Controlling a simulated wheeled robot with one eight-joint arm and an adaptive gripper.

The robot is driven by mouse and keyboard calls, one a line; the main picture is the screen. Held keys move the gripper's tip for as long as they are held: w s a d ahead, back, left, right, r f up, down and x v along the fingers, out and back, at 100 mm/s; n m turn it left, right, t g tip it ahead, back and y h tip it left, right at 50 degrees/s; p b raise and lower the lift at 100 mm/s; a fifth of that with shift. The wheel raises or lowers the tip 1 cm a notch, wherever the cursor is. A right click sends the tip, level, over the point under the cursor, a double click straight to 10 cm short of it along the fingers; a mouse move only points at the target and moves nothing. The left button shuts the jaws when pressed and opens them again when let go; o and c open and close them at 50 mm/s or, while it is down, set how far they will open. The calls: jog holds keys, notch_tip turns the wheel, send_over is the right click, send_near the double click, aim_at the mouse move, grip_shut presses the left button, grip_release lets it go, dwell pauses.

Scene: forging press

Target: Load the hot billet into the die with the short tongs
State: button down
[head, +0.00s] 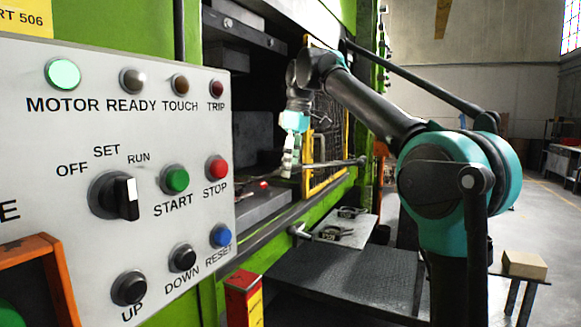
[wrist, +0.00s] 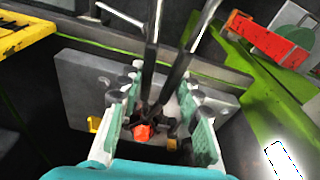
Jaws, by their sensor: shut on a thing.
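My gripper (head: 288,168) is inside the press opening, pointing down, and is shut on the short tongs (head: 335,164). In the wrist view the dark tong handles (wrist: 152,65) run up and away between the pale fingers of my gripper (wrist: 162,90). The hot billet (wrist: 141,132) glows orange at the dark tong jaws; in the head view it is a small red spot (head: 263,184) left of my gripper. The grey die block (head: 262,206) lies below it. It also shows in the wrist view (wrist: 82,82). I cannot tell whether the billet touches the die.
The control panel (head: 75,130) fills the left front, with its green motor lamp lit. A yellow mesh guard (head: 312,160) stands just right of my gripper. A grey shelf (head: 332,231) holds dark tools outside the press. A cardboard box (head: 525,264) sits at right.

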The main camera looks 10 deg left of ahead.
jog(key=shift+f, duration=0.15)
dwell(0.6)
jog(key=c, duration=1.5)
grip_release()
jog(key=shift+o, duration=0.4)
jog(key=shift+o, duration=0.8)
jog(key=shift+c, duration=0.5)
jog(key=shift+s+d, duration=0.1)
jog(key=shift+d, duration=0.35)
jog(key=shift+s+d+r, duration=0.1)
jog(key=shift+s+d, duration=0.15)
jog(key=shift+d, duration=0.5)
jog(key=shift+s+d+r, duration=0.15)
jog(key=shift+s+d, duration=0.1)
jog(key=shift+d, duration=0.55)
jog(key=shift+s+d+r, duration=0.1)
jog(key=shift+s+d, duration=0.15)
jog(key=shift+d, duration=0.5)
